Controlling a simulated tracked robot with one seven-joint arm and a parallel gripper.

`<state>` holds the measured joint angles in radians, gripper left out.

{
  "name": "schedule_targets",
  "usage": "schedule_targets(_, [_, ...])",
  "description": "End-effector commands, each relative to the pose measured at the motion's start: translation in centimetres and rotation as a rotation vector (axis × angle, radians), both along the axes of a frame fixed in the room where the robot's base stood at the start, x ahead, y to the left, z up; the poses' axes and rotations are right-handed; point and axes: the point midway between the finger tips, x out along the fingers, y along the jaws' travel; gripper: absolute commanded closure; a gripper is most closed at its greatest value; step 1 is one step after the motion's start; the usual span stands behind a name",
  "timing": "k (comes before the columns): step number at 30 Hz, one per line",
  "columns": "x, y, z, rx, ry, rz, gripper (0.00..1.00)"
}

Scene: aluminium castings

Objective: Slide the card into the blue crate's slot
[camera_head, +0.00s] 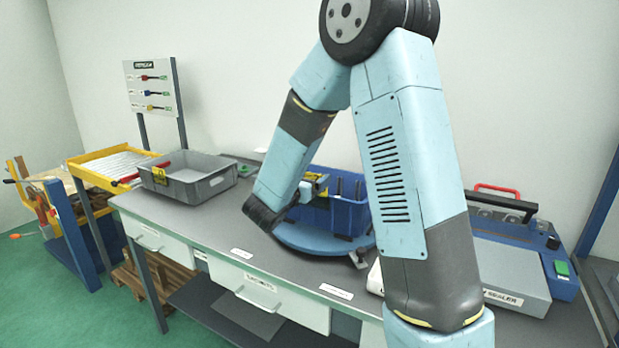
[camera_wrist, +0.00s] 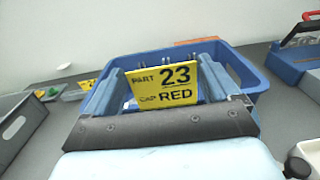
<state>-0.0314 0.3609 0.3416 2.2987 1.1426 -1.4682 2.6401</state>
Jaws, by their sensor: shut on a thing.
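The yellow card (camera_wrist: 163,84), printed "PART 23 CAP RED", is upright between the fingers of my gripper (camera_wrist: 160,82) in the wrist view. In the head view my gripper (camera_head: 315,187) is at the left side of the blue crate (camera_head: 345,216), and only a little yellow of the card (camera_head: 323,192) shows. The blue crate (camera_wrist: 248,62) lies behind the card in the wrist view, with several metal pins inside. The crate's slot cannot be made out; the card and fingers cover the near wall. I cannot tell whether card and crate touch.
The crate stands on a round blue turntable (camera_head: 292,238) on the grey bench (camera_head: 210,222). A grey crate (camera_head: 207,183) with a yellow card is to the left. A blue and grey sealer machine (camera_head: 510,265) is to the right. Bare bench lies between the grey crate and turntable.

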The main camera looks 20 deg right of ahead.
Motion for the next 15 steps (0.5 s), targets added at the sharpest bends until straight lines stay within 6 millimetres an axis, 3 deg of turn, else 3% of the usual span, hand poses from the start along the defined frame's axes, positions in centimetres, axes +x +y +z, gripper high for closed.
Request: schedule_targets(15, [-0.02, 0.02, -1.08, -0.001, 0.001, 0.001, 0.39])
